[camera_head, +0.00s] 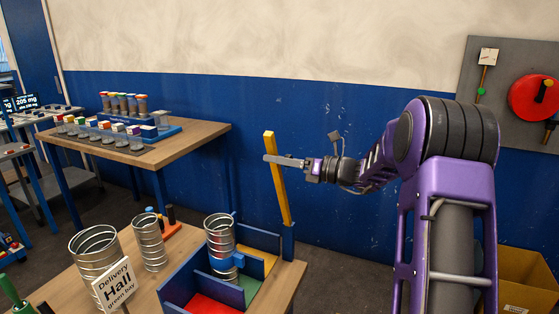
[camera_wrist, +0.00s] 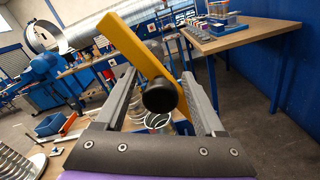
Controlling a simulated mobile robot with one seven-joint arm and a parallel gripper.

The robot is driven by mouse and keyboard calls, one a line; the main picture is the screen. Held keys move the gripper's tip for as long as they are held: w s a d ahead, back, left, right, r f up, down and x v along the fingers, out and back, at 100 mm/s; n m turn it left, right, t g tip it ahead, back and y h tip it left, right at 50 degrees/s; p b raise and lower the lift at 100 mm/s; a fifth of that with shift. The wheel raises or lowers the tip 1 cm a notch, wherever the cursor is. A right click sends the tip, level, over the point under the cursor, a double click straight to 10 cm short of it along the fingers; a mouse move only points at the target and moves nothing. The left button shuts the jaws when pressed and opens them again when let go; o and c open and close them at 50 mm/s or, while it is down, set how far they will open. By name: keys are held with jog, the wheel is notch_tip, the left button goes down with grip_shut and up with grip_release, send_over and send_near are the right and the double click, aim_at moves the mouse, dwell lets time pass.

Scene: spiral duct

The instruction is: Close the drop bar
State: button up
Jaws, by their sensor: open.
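The drop bar (camera_head: 278,180) is a long yellow bar standing nearly upright, leaning slightly left, out of a blue post at the right corner of a blue divided box. My gripper (camera_head: 270,159) is level with the bar's upper part, its fingers crossing it in the head view. In the wrist view the yellow bar (camera_wrist: 132,48) slants between the open fingers of my gripper (camera_wrist: 160,82), with a round black knob (camera_wrist: 160,95) in front of it. Whether a finger touches the bar, I cannot tell.
The divided box (camera_head: 190,284) has red, green and yellow floors, with a spiral duct piece (camera_head: 220,236) in it. A bench (camera_head: 190,140) with jars is behind. A blue wall is close behind my gripper.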

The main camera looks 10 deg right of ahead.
grip_shut()
dwell(0.3)
dwell(0.3)
